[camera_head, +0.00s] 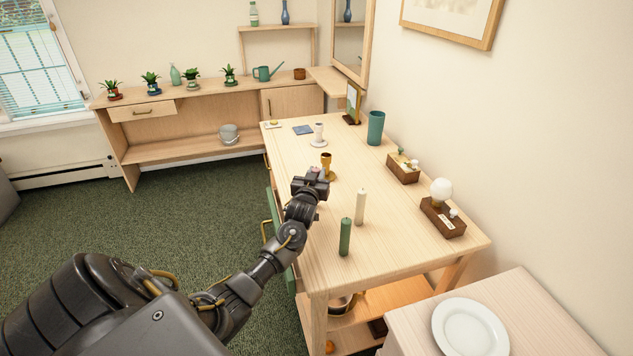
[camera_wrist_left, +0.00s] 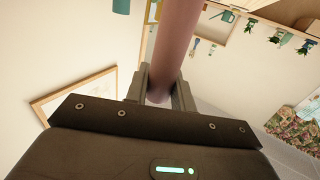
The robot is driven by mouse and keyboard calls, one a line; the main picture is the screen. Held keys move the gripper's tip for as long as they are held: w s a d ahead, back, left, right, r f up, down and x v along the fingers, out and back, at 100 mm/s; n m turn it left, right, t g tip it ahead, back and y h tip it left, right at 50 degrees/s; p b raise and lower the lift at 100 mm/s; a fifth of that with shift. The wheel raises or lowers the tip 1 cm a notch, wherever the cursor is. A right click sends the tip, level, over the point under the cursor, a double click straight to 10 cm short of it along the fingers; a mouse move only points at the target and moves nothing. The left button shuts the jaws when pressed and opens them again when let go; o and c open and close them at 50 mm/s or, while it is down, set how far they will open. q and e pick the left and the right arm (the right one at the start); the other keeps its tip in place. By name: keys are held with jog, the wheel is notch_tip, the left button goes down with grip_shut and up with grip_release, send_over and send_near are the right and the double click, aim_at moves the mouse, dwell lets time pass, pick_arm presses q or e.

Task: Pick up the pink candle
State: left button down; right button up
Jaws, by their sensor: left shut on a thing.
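In the left wrist view the pink candle (camera_wrist_left: 175,45) is a smooth dusky-pink cylinder. My right gripper is in neither view.
A green candle (camera_head: 345,237) and a cream candle (camera_head: 360,207) stand close to the right of my gripper. An amber holder (camera_head: 326,162) is just behind it. A white plate (camera_head: 470,328) is at lower right.

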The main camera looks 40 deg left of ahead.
pick_arm(q)
jog(key=s+d+r+b, duration=0.1)
jog(key=s+d+r, duration=0.8)
jog(key=s+r, duration=0.1)
jog(key=shift+s+d+r, duration=0.15)
jog(key=shift+d+r, duration=0.25)
jog(key=shift+r, duration=0.1)
